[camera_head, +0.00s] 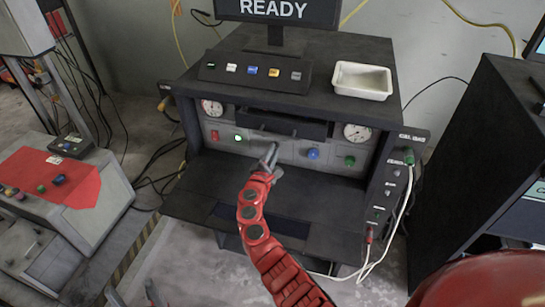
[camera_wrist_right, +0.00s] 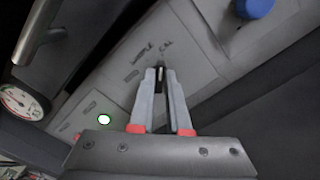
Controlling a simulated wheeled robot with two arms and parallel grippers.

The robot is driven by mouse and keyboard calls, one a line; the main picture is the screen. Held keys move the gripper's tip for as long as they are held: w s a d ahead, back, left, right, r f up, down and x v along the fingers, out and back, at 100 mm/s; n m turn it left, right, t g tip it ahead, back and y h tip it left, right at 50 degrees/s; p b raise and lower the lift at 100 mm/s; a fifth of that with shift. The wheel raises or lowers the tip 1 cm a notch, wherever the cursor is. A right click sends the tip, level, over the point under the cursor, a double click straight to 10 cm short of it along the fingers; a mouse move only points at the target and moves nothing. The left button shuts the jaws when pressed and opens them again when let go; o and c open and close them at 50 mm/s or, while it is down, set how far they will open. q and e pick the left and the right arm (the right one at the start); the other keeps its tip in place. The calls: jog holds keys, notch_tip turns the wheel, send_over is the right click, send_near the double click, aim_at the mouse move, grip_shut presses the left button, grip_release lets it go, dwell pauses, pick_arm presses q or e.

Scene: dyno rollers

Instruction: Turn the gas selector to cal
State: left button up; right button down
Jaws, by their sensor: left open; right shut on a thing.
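My right gripper (camera_head: 271,157) reaches the grey front panel (camera_head: 290,150) of the dark bench, between the lit green button (camera_head: 238,138) and the blue knob (camera_head: 313,153). In the right wrist view its fingers (camera_wrist_right: 161,76) are closed on a small selector handle (camera_wrist_right: 160,71), mostly hidden between the tips. I cannot tell which position the selector points to. My left gripper (camera_head: 133,297) shows only its fingertips at the bottom edge, apart, open and empty, over the floor.
Two gauges (camera_head: 357,132) flank a dark drawer with a bar handle (camera_wrist_right: 42,30). A red button (camera_head: 214,135) and green knob (camera_head: 349,161) are on the panel. A white tray (camera_head: 362,66) and screen reading READY (camera_head: 275,10) stand on top. White cables hang at right.

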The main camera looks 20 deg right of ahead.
jog(key=shift+f+m, duration=0.15)
jog(key=shift+m, duration=0.25)
jog(key=c, duration=0.9)
grip_release()
jog(key=b+v, duration=0.2)
jog(key=v, duration=1.5)
jog(key=shift+s+a+b, duration=0.15)
jog(key=shift+s+b, duration=0.05)
jog(key=shift+b, duration=0.15)
